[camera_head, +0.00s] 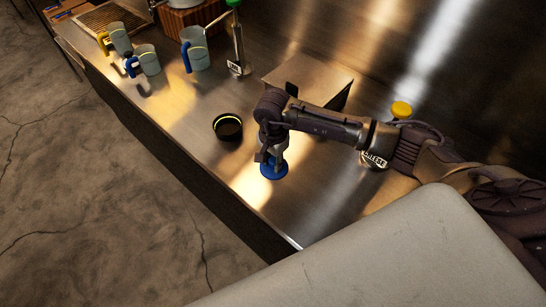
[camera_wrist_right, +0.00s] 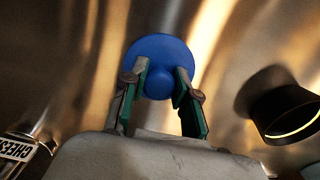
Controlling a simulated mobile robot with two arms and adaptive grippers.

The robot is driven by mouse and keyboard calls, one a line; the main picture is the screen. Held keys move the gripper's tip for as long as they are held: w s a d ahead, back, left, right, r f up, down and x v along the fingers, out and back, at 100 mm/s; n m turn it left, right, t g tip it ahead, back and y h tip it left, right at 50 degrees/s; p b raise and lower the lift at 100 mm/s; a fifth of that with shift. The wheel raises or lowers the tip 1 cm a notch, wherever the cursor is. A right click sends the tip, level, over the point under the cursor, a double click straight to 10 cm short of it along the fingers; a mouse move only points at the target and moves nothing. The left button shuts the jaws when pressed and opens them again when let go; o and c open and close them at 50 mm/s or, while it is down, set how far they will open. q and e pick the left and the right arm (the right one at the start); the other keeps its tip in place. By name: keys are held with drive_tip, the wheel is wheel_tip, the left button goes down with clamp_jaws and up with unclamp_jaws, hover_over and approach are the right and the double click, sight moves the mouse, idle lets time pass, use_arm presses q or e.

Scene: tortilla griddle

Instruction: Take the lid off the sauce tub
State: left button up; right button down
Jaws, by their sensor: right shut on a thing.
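The blue lid (camera_head: 273,170) is a round disc with a knob. My right gripper (camera_head: 272,155) is over it, and the wrist view shows the fingers on either side of the lid's knob (camera_wrist_right: 159,82), shut on it. The lid is beside the dark sauce tub (camera_head: 228,127), apart from it. I cannot tell whether the lid touches the counter. The tub stands open and upright, with a bright yellow ring inside its rim. It also shows at the right of the wrist view (camera_wrist_right: 283,105). My left gripper is not in view.
A cheese container with a yellow cap (camera_head: 401,110) stands behind my right forearm. A metal box (camera_head: 308,77) is at the back. Several mugs (camera_head: 195,52) stand at the far left near a green-topped dispenser (camera_head: 238,45). The steel counter (camera_head: 170,115) is clear left of the tub.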

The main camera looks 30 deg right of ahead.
sight(273, 161)
drive_tip(key=shift+f, duration=0.1)
drive_tip(key=shift+f+b, duration=0.1)
drive_tip(key=shift+b, duration=0.2)
drive_tip(key=c, duration=0.9)
unclamp_jaws()
drive_tip(key=shift+r+p, duration=0.25)
drive_tip(key=shift+p, duration=0.05)
drive_tip(key=shift+r+b, duration=0.3)
drive_tip(key=shift+b, duration=0.05)
wheel_tip(273, 161, up, 11)
drive_tip(key=b, duration=0.4)
drive_tip(key=shift+r, duration=0.15)
